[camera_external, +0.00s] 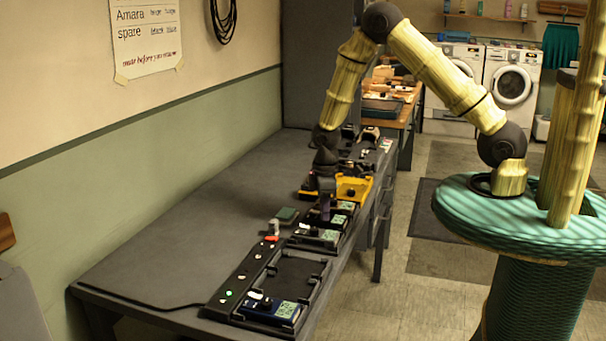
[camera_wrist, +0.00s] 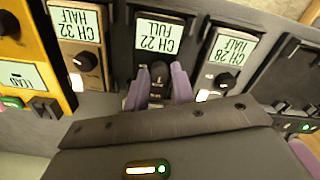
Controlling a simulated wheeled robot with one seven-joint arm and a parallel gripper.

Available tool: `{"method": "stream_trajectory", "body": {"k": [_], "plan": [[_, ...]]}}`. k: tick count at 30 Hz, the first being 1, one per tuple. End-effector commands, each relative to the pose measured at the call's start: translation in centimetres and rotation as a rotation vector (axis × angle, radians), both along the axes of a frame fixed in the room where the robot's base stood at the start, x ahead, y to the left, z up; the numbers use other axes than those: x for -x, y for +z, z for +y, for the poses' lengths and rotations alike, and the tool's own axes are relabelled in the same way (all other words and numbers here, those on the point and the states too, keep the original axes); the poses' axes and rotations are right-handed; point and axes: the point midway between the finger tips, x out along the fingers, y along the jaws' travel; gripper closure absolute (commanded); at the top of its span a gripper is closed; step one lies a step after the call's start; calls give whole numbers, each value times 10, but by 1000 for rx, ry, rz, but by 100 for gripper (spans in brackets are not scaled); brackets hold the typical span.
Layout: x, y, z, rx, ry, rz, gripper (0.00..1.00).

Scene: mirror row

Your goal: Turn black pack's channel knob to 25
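The black pack (camera_wrist: 168,22) is in the upper middle of the wrist view. Its green display, upside down there, reads CH 22 FULL. Its black channel knob (camera_wrist: 160,72) sits just below the display. My gripper (camera_wrist: 160,70) has purple fingers on either side of this knob, with what looks like a small gap to it. Whether they touch it is unclear. In the external view my gripper (camera_external: 325,214) points down over the row of packs, hiding part of the pack beneath it, whose display (camera_external: 345,206) shows beside the fingers.
In the wrist view, a brown-fronted pack (camera_wrist: 88,60) reading CH 32 HALF stands left and a grey one (camera_wrist: 212,68) reading CH 28 HALF right. A yellow unit (camera_wrist: 30,60) is farther left. A blue pack (camera_external: 268,309) sits at the table's near end beside an empty bay (camera_external: 290,276).

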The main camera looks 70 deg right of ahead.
Motion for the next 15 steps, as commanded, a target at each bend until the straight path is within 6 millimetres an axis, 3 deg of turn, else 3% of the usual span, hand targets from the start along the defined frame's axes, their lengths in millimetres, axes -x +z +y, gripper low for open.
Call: {"method": "stream_trajectory", "body": {"k": [1, 3, 15], "plan": [[0, 0, 0, 0, 0, 0, 85], [0, 0, 0, 0, 0, 0, 99], [0, 0, 0, 0, -35, 0, 100]]}}
